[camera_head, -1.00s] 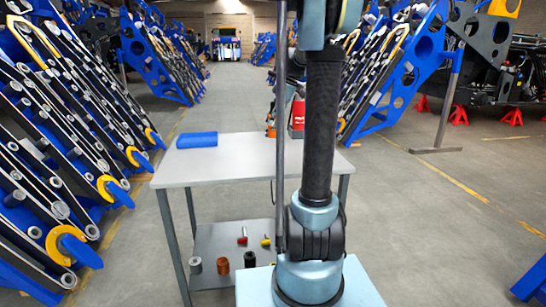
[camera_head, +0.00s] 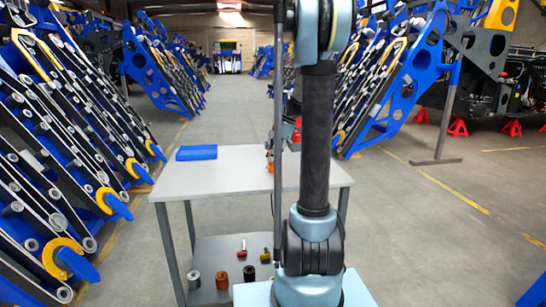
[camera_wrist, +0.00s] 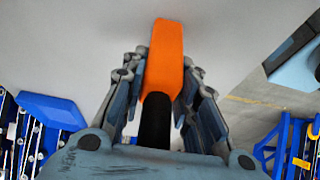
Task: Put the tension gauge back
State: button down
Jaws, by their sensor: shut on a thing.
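The tension gauge (camera_wrist: 163,60) shows in the wrist view as an orange body with a black lower part between the fingers. I take it to be the gauge; no dial is visible. My gripper (camera_wrist: 160,85) is shut on it, with a finger on each side. The grey tabletop (camera_wrist: 95,40) lies behind it; I cannot tell whether the gauge touches it. In the head view a small orange part (camera_head: 269,160) shows near the table's far right side. My arm hides most of the gripper there.
A blue block (camera_head: 196,152) lies on the table (camera_head: 220,178) at its far left; it also shows in the wrist view (camera_wrist: 52,110). The lower shelf (camera_head: 215,255) holds several small items. Blue racks (camera_head: 60,150) stand left and right. The tabletop between is clear.

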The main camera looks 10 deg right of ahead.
jog(key=c, duration=1.2)
grip_release()
jog(key=shift+c, duration=0.2)
jog(key=v, duration=1.1)
jog(key=s+a+f+m+h, duration=0.1)
jog(key=s+a+m, duration=0.3)
jog(key=s, duration=0.7)
jog(key=s+f+m+t+h, duration=0.1)
jog(key=s+f+m, duration=0.6)
jog(key=s, duration=0.5)
jog(key=s+f+m+t+h, duration=0.1)
jog(key=s+f+m, duration=0.5)
jog(key=s+f, duration=0.6)
jog(key=shift+m+h, duration=0.4)
jog(key=shift+h, duration=0.4)
jog(key=shift+w+a, duration=0.1)
jog(key=shift+a, duration=0.05)
